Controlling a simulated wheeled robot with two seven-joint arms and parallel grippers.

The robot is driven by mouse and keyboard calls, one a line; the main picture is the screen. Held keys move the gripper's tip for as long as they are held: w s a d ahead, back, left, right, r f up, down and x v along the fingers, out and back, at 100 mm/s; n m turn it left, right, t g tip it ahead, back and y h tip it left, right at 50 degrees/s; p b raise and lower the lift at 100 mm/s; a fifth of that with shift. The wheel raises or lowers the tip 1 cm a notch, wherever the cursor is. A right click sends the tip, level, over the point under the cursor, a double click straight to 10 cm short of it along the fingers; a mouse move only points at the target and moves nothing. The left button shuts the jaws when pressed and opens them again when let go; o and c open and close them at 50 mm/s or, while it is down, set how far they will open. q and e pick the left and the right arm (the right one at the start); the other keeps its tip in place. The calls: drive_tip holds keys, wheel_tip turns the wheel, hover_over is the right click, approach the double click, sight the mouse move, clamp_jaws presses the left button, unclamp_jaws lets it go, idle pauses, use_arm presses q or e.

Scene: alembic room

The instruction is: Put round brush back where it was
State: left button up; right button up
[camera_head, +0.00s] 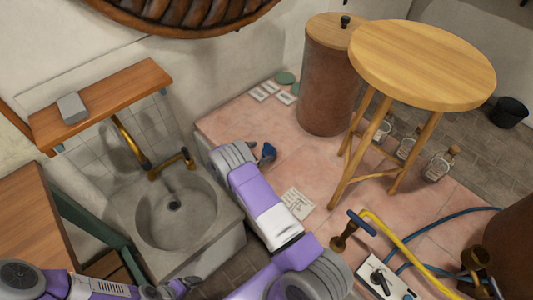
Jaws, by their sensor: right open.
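I cannot make out a round brush in the head view. My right arm reaches up over the pink tiled platform from the bottom. The small dark blue part at its far end appears to be my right gripper (265,153). It is open, and I see nothing held in it. It is just right of the stone sink. My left arm comes in low at the left. The dark parts at its end appear to be my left gripper (183,285), below the sink, with its jaws too unclear to judge.
The stone sink (216,244) has a brass tap (130,140). A wooden shelf (105,97) holds a grey block (72,108). A round wooden table (425,65) stands by a brown barrel (328,85) and several bottles. Hoses (395,233) lie at the lower right.

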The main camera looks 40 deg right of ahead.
sight(272, 149)
drive_tip(key=x, duration=0.2)
drive_tip(key=b+x, duration=0.1)
drive_tip(key=x, duration=0.2)
drive_tip(key=b+x, duration=0.1)
drive_tip(key=x, duration=0.1)
drive_tip(key=shift+s+d+f, duration=0.2)
drive_tip(key=shift+s+f, duration=0.05)
drive_tip(key=shift+s, duration=0.1)
drive_tip(key=shift+c, duration=0.4)
drive_tip(key=c, duration=1)
